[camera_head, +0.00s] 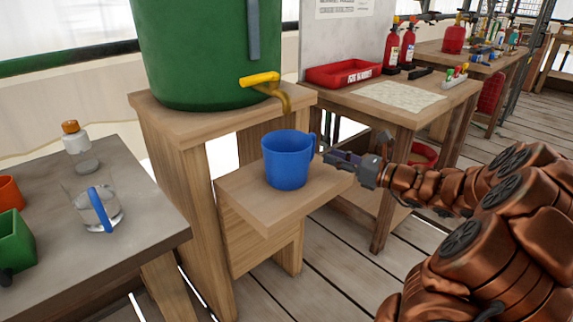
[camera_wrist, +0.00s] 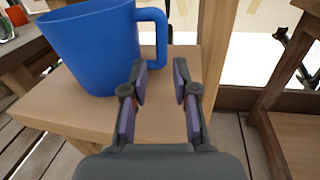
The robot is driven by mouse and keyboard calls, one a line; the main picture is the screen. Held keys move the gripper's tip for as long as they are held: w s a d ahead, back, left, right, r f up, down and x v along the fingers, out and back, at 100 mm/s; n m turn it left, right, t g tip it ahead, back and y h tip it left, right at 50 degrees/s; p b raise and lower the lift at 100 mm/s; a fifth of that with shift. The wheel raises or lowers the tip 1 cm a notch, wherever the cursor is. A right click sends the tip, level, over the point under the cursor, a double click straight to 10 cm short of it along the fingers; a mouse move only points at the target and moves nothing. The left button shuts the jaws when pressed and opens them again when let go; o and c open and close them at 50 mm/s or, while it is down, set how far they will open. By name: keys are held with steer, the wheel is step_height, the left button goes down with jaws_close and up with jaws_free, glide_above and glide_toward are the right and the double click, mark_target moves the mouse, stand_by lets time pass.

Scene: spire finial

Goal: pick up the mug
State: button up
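The blue mug (camera_head: 287,160) stands upright on a small wooden shelf (camera_head: 255,203) below the yellow tap of a green barrel. Its handle is on the right side, toward my gripper (camera_head: 343,160). In the wrist view the mug (camera_wrist: 95,45) fills the upper left, and its handle (camera_wrist: 155,35) stands just ahead of the left finger. My gripper (camera_wrist: 160,85) is open, with a clear gap between its two purple-padded fingers. Nothing is between the fingers. I cannot tell whether the left finger touches the handle.
The green barrel (camera_head: 195,50) with its yellow tap (camera_head: 262,80) stands above and behind the mug. A grey table (camera_head: 130,235) at left holds a glass (camera_head: 97,210) and a bottle (camera_head: 76,140). A workbench with a red tray (camera_head: 343,74) stands at right.

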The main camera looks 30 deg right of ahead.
steer(key=shift+b+x, duration=0.3)
steer(key=shift+x, duration=0.8)
steer(key=x, duration=0.1)
steer(key=b+x, duration=0.1)
steer(key=x, duration=0.1)
steer(key=b+x, duration=0.1)
steer(key=shift+w+f, duration=0.3)
steer(key=shift+w+a+r, duration=0.1)
steer(key=shift+w+a, duration=0.1)
steer(key=shift+w, duration=0.15)
jaws_close()
